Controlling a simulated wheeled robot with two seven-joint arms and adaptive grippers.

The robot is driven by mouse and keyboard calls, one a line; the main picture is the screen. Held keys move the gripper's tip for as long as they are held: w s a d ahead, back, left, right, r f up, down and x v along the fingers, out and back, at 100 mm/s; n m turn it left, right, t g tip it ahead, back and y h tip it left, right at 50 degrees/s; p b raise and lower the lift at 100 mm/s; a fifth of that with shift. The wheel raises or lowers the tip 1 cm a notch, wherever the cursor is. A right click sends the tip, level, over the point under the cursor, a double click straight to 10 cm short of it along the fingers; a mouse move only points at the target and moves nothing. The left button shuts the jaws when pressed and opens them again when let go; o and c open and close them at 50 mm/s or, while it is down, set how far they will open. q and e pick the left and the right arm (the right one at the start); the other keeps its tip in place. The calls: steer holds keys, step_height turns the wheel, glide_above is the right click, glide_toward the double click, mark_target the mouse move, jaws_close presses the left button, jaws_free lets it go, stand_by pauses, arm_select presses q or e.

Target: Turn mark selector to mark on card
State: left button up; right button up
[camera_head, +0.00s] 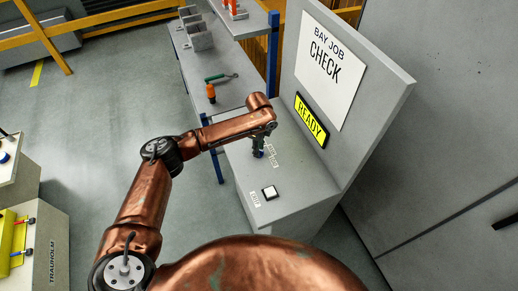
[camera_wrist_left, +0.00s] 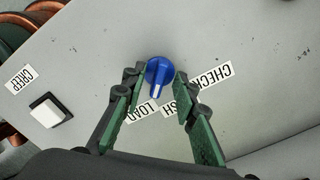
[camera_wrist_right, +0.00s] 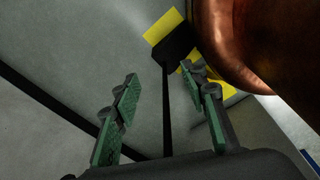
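The mark selector is a blue knob (camera_wrist_left: 158,72) with a white pointer line, on a grey panel top. Its line points down in the left wrist view, toward the labels LOAD (camera_wrist_left: 141,112) and one ending in SH (camera_wrist_left: 178,108); I cannot tell which it marks. The CHECK label (camera_wrist_left: 212,81) is to the right. The card (camera_head: 325,68) on the upright board reads BAY JOB CHECK. My left gripper (camera_wrist_left: 156,82) is open, its fingertips on either side of the knob with visible gaps. My right gripper (camera_wrist_right: 160,78) is open and empty, away from the panel.
A white square button (camera_wrist_left: 47,111) with a label beside it sits on the same panel top. A yellow display (camera_head: 311,120) reads READY below the card. The upright board (camera_head: 375,95) borders the panel. A bench (camera_head: 213,65) with an orange-handled tool (camera_head: 211,92) lies beyond.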

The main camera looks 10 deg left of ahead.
arm_select(q)
steer(key=shift+s+f, duration=0.1)
steer(key=shift+f, duration=0.1)
steer(key=shift+c, duration=0.7)
jaws_close()
